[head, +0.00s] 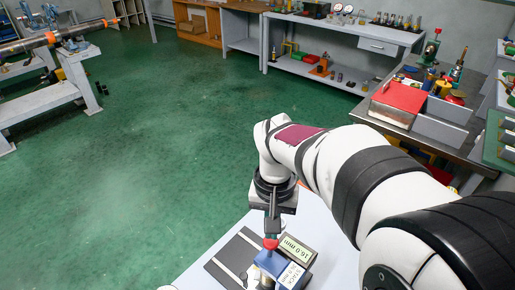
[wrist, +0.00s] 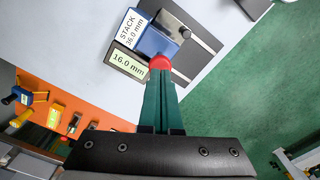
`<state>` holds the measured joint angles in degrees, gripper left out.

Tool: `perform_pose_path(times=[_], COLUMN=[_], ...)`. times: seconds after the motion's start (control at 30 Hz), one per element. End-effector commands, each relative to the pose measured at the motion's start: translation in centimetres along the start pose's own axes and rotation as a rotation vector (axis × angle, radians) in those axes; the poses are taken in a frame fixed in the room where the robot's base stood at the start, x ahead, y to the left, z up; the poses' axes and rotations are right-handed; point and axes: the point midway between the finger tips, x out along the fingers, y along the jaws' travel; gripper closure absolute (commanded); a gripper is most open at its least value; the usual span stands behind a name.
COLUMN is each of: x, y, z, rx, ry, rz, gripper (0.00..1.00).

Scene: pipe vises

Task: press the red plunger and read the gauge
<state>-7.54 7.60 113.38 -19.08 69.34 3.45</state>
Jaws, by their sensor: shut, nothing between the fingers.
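My gripper (head: 271,234) points down over the white table, its fingers shut and empty. The red plunger (head: 271,243) is right at the fingertips; in the wrist view the tips (wrist: 160,74) overlap the edge of its round red cap (wrist: 162,61). I cannot tell whether they press on it. The plunger is beside a blue block (wrist: 158,42) with a white label (wrist: 132,27) reading "STACK 36.0 mm". The gauge display (wrist: 129,63) beside it reads "16.0 mm"; it also shows in the head view (head: 297,247). The plunger's stem is hidden.
The blue block stands on a dark plate (head: 226,262) on the white table (head: 203,256). A bench with a red-topped box (head: 400,96) is at the right. Shelved workbenches (head: 340,30) line the back. A pipe on a stand (head: 50,38) is at the left.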

Motion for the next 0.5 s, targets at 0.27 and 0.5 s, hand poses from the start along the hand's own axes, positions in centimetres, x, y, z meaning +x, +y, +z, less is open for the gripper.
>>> perform_pose_path(times=[0.27,0.5], x=[0.00,0.58], y=[0.00,0.00], z=[0.00,-0.02], rx=[0.000,0.000], ry=[0.000,0.000], rz=[0.000,0.000], gripper=[1.00,1.00])
